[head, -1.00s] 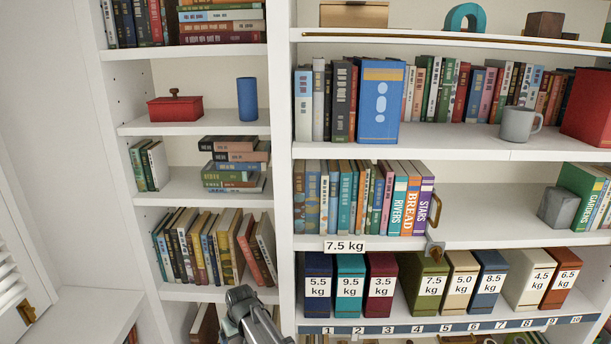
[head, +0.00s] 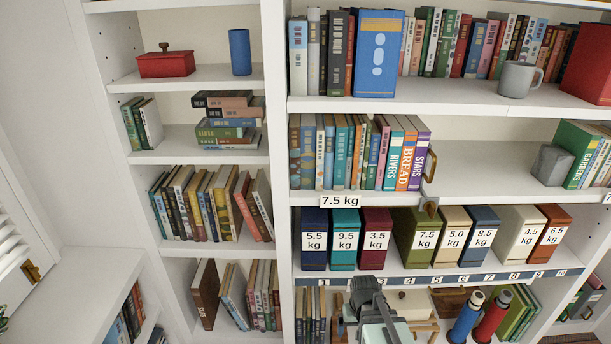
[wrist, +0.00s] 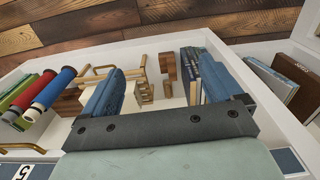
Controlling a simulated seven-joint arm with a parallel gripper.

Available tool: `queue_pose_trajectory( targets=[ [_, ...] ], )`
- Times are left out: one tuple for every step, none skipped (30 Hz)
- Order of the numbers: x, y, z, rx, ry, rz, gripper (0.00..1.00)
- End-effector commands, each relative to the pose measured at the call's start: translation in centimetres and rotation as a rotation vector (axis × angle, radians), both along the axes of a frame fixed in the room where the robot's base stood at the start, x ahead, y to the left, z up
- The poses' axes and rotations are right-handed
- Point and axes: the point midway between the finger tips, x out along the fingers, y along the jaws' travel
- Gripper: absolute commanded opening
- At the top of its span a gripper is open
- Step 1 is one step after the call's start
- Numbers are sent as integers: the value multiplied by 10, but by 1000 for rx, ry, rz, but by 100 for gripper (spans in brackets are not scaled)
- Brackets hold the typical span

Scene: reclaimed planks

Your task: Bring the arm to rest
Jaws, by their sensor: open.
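My gripper (wrist: 163,78) is open in the wrist view, its two blue fingers wide apart with nothing held between them. In the head view, a dark grey and pale green part of my arm (head: 382,312) shows at the bottom middle, in front of the lower shelf. The fingers cannot be made out there.
Weight boxes (head: 376,238) stand in a row above a numbered strip (head: 470,279). A blue flask (head: 466,316) and a red flask (head: 493,315) stand right of my arm. Books (head: 237,294) fill the lower left shelf. A plank floor (wrist: 130,22) shows in the wrist view.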

Motion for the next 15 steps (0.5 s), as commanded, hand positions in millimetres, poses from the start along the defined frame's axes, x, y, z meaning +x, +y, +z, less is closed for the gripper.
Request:
queue_pose_trajectory(
  targets=[
    [-9, -10, -1, -1, 7, -21, 93],
    [-12, -14, -1, -2, 11, -31, 93],
    [-16, -18, -4, -3, 19, -40, 93],
    [-19, -16, -10, -2, 29, -36, 93],
    [-22, -16, -14, -3, 38, -35, 93],
    [-26, -15, -20, -3, 49, -34, 93],
    [-29, -15, -24, -3, 57, -34, 93],
    [-33, -15, -28, -4, 67, -34, 93],
    [-38, -15, -33, -3, 78, -34, 93],
    [-42, -15, -38, -3, 88, -34, 93],
    [-46, -15, -43, -4, 98, -34, 93],
    [-52, -15, -49, -4, 112, -34, 93],
    [-57, -15, -54, -4, 123, -34, 93],
    [-62, -15, -59, -4, 135, -34, 93],
    [-70, -15, -66, -4, 152, -34, 93]
  ],
)
